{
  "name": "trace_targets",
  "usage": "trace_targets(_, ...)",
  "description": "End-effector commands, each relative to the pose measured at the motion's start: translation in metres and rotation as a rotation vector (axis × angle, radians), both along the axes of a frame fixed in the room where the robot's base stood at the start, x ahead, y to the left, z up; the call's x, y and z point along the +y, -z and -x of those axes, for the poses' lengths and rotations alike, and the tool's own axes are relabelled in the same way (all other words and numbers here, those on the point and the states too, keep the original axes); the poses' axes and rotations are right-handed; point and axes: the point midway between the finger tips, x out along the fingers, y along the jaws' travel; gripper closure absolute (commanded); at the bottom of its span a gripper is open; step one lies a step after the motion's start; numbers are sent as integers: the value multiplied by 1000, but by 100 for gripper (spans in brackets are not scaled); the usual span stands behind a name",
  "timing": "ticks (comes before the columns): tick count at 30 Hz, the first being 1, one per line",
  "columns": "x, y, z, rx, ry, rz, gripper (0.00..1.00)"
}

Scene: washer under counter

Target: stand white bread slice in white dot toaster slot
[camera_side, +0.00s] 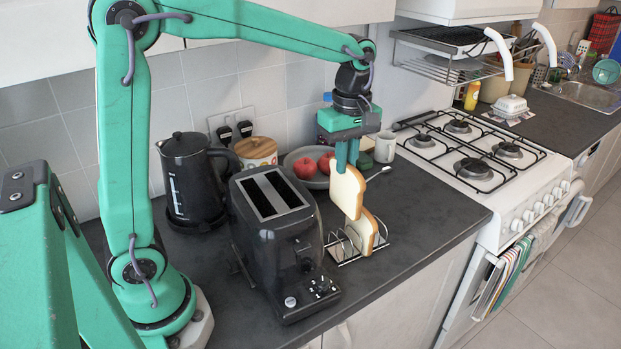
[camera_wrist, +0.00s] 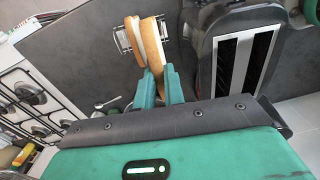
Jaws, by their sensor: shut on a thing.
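My gripper (camera_side: 347,163) is shut on a white bread slice (camera_side: 347,192), which hangs upright beneath the fingers. In the wrist view, the held slice (camera_wrist: 152,45) shows edge-on between the fingertips (camera_wrist: 160,74). In the wrist view, the toaster (camera_wrist: 207,50) is at the right. A pale round mark shows low on its front; I cannot tell which slot has a white dot.
A black kettle (camera_side: 188,180) stands behind the toaster at the left. A bowl (camera_side: 315,180) with red apples, a lidded jar (camera_side: 256,152) and a white mug (camera_side: 385,147) are at the back. The white stove (camera_side: 480,160) is at the right. The counter's front right is clear.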

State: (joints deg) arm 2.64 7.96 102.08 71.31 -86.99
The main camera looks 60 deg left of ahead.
Motion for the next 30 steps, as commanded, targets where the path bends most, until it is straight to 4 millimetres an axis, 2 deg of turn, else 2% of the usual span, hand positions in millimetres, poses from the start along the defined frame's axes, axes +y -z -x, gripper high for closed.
trace_targets(12, 0, -2, 0, -1, 0, 0, 100)
trace_targets(17, 0, -11, -1, -2, 0, 0, 100)
trace_targets(30, 0, -86, -1, -3, 0, 0, 100)
